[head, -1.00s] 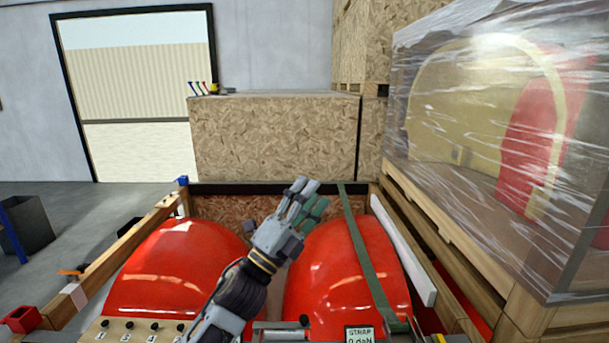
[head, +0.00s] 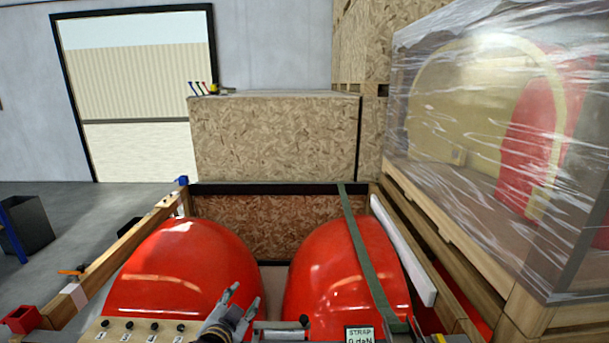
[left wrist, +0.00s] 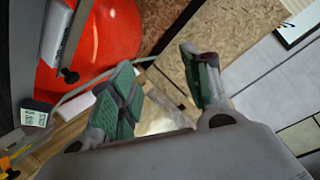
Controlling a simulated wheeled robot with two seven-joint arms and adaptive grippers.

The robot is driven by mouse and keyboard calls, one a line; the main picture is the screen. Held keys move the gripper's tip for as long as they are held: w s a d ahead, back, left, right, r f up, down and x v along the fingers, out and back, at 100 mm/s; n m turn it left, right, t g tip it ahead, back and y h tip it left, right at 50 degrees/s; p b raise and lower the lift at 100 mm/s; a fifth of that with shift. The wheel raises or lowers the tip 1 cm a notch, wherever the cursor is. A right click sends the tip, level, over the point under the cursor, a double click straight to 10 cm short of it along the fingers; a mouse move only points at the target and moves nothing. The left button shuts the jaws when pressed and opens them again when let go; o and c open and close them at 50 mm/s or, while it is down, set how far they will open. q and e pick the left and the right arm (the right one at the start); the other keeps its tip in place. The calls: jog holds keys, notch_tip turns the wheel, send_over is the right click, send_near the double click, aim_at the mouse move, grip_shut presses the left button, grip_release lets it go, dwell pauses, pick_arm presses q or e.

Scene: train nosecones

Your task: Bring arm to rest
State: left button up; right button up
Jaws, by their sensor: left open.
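My left gripper (head: 238,306) is low in the head view, in front of the gap between the two red nosecones. Its fingers are apart and nothing is between them. In the left wrist view its green-padded fingers (left wrist: 160,90) are spread and empty. The left red nosecone (head: 180,265) and the right red nosecone (head: 345,275) sit side by side in a wooden crate. A dark green strap (head: 362,240) runs over the right nosecone. A red nosecone (left wrist: 105,45) also shows in the left wrist view. My right gripper is not in view.
A panel with numbered knobs (head: 140,328) and a strap readout (head: 360,334) are at the front edge. The crate's left wooden rail (head: 130,240) bounds the left side. A plastic-wrapped crate (head: 480,130) stands at the right. A chipboard box (head: 275,140) stands behind.

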pick_arm(q)
jog(key=s+a+f+n+g, duration=0.3)
jog(key=s+f+g, duration=0.2)
jog(key=s+f, duration=0.5)
jog(key=s+a+f+n+g, duration=0.25)
jog(key=s+f+g, duration=0.35)
jog(key=s, duration=0.7)
jog(key=s+a+f+y+b, duration=0.1)
jog(key=a+f+b, duration=0.15)
jog(key=f, duration=1.75)
jog(key=a+f+b, duration=0.1)
jog(key=f+b, duration=0.3)
jog(key=f, duration=1.5)
jog(key=s+a+f+b, duration=0.2)
jog(key=s+a+f, duration=0.1)
jog(key=s+f, duration=0.7)
jog(key=s+a+f+g+b, duration=0.1)
jog(key=s+a+f+b, duration=0.2)
jog(key=s+f, duration=0.8)
notch_tip(320, 180, down, 6)
jog(key=shift+a+r+m+g+y, duration=0.2)
jog(key=shift+a+m+g+y, duration=0.15)
jog(key=shift+a, duration=0.45)
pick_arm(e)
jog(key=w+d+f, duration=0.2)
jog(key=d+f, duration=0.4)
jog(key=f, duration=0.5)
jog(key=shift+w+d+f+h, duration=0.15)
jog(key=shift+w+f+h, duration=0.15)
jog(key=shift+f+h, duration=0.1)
